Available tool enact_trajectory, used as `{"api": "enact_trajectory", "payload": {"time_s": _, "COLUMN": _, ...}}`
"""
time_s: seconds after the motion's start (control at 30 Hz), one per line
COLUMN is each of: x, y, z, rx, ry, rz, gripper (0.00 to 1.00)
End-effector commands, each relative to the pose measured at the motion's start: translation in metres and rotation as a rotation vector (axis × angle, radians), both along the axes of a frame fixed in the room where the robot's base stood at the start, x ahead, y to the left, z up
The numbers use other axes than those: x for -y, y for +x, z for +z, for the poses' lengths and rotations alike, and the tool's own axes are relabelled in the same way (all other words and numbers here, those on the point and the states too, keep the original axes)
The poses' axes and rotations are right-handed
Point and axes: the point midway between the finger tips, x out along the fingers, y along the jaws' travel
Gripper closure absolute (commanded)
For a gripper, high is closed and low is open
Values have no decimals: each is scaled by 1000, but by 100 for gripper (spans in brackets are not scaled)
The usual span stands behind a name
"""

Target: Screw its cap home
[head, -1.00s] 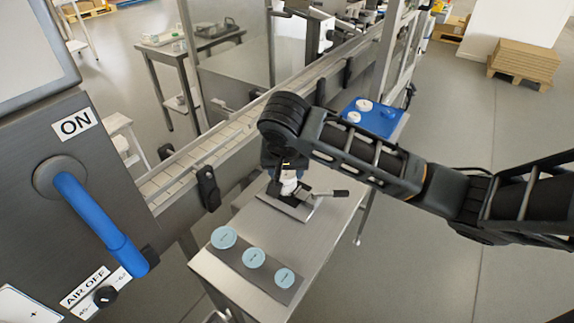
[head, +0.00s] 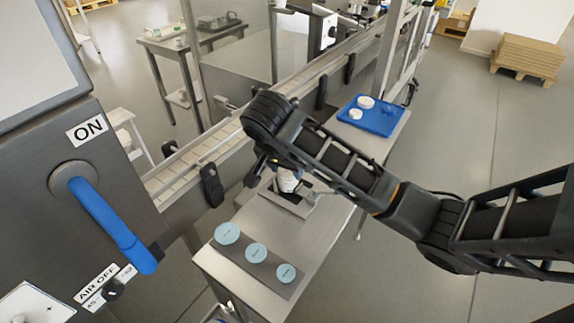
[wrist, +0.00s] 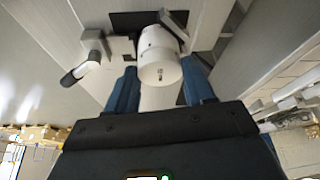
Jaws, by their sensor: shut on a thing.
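A white jar (head: 287,183) stands upright in a clamp fixture (head: 287,204) on the metal table. In the wrist view the jar (wrist: 152,38) sits between the dark clamp jaws, with its white cap (wrist: 160,74) at the near end. My gripper (wrist: 163,88) has its blue fingers on either side of the cap and is shut on it. The seam between cap and jar is not clear, so I cannot tell how far down the cap sits. In the head view my arm hides the fingertips and most of the clamp's lever.
Three light-blue discs (head: 256,253) lie on a grey strip at the table's near end. A blue tray (head: 384,122) with white round pieces is at the far end. A conveyor (head: 182,178) and a cabinet with a blue handle (head: 108,223) border the left.

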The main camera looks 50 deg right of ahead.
Motion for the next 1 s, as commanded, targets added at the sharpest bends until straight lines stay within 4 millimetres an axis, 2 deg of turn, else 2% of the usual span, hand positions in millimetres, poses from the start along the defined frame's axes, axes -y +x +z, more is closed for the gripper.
{"api": "enact_trajectory", "payload": {"time_s": 0.17, "x": 0, "y": 1, "z": 0, "rx": 0, "ry": -1, "rz": -94, "gripper": 74}}
{"api": "enact_trajectory", "payload": {"time_s": 0.47, "x": 1, "y": 4, "z": 1, "rx": 6, "ry": -3, "rz": -161, "gripper": 74}}
{"api": "enact_trajectory", "payload": {"time_s": 1.0, "x": 1, "y": 3, "z": 1, "rx": 2, "ry": -4, "rz": -200, "gripper": 74}}
